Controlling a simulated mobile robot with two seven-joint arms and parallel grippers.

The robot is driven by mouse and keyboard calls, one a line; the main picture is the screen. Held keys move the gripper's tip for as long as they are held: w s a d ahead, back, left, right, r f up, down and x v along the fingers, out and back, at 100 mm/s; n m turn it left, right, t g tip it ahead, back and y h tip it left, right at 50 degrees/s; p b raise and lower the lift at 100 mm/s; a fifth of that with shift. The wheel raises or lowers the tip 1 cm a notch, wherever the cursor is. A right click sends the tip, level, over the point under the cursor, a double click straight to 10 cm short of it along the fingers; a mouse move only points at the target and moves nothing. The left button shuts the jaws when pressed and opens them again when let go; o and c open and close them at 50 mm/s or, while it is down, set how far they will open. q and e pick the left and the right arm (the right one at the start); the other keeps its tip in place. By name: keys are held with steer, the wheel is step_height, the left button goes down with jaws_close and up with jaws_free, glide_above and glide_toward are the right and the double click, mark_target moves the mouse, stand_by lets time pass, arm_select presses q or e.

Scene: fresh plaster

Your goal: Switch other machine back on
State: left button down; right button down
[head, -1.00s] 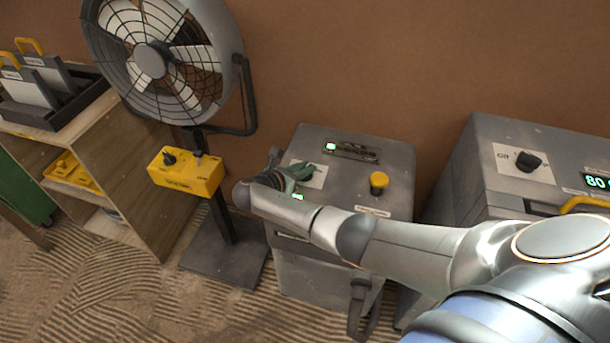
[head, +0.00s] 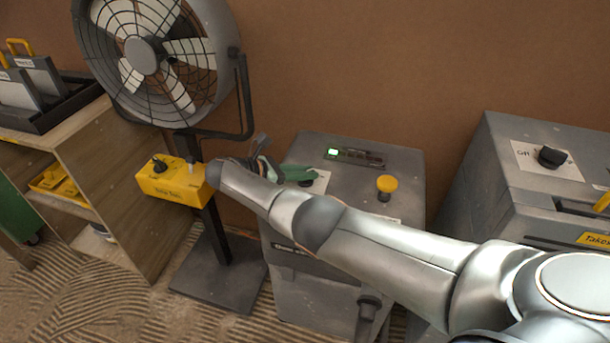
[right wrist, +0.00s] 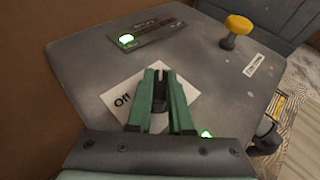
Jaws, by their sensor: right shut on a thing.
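The middle grey machine (head: 400,155) stands against the wall, with a small lit green indicator panel (head: 355,157) and a yellow button (head: 386,184) on its top. My right gripper (head: 298,174), with green fingers, is at the dark rotary switch of this machine. In the right wrist view the gripper (right wrist: 159,85) is shut on the dark switch knob (right wrist: 160,92), over a white label (right wrist: 120,98) reading "Off". The fingers hide most of the knob, so its setting cannot be told. My left gripper is not in view.
A second grey machine (head: 480,165) with a dark knob (head: 552,157) stands at the right. A drum fan (head: 150,55) on a stand with a yellow control box (head: 172,183) is left of the middle machine. A wooden shelf (head: 120,190) is farther left.

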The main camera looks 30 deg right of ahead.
steer(key=shift+d, duration=0.1)
steer(key=c, duration=0.8)
jaws_free()
